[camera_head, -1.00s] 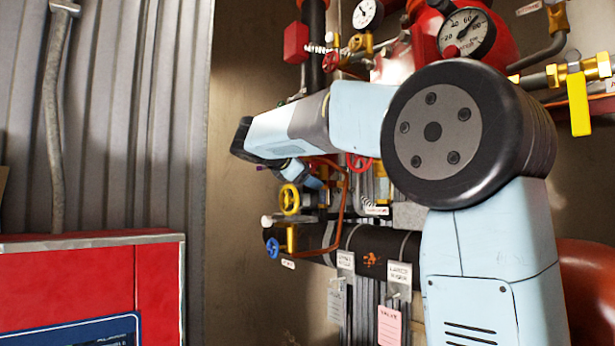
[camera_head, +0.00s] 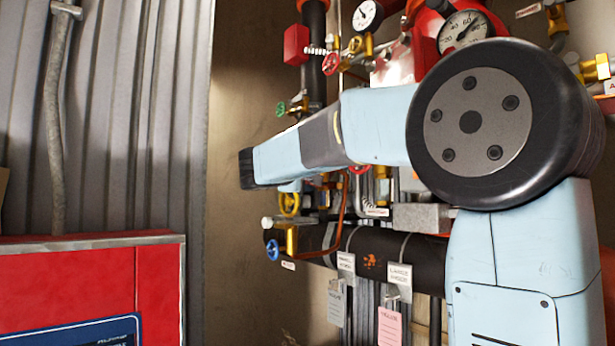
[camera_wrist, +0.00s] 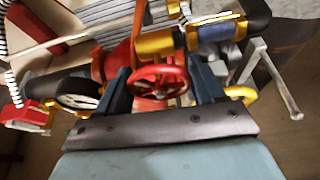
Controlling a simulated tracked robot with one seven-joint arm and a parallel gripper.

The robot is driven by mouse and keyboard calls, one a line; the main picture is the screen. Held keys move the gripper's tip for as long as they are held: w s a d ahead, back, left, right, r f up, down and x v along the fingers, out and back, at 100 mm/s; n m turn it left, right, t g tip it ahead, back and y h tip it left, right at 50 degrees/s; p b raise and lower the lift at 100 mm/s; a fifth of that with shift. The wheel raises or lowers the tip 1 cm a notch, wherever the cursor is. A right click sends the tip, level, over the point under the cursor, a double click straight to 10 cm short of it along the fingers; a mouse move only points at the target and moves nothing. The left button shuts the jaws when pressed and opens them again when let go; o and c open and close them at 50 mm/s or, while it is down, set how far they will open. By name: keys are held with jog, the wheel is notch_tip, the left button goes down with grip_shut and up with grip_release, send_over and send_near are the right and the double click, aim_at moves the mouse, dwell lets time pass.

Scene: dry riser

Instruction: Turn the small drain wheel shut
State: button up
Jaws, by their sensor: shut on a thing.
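A small red handwheel (camera_wrist: 160,82) shows in the wrist view between the two dark blue fingers of my gripper (camera_wrist: 162,88). The fingers are shut on it, one at each side of the rim. In the head view my forearm hides my gripper. Part of a red wheel (camera_head: 360,169) shows just below the forearm there; I cannot tell whether it is the same one. No readable label shows which wheel is the drain wheel.
A yellow wheel (camera_head: 289,203), a blue wheel (camera_head: 273,250), a green wheel (camera_head: 281,109) and another red wheel (camera_head: 331,64) sit close by on the pipework. A black pipe (camera_head: 375,250) with hanging tags runs below. A red cabinet (camera_head: 70,275) stands at left.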

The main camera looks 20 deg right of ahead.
jog(key=m+h, duration=0.1)
jog(key=m, duration=0.3)
jog(key=shift+f+m+t+h, duration=0.1)
jog(key=shift+m+t+h, duration=0.3)
jog(key=shift+m+h, duration=0.3)
jog(key=shift+m, duration=0.4)
jog(key=o, duration=0.7)
jog(key=shift+w, duration=0.1)
jog(key=shift+a, duration=0.15)
jog(key=r+v, duration=0.3)
jog(key=v, duration=1.1)
jog(key=shift+s+a+f, duration=0.3)
jog(key=shift+s+a, duration=0.1)
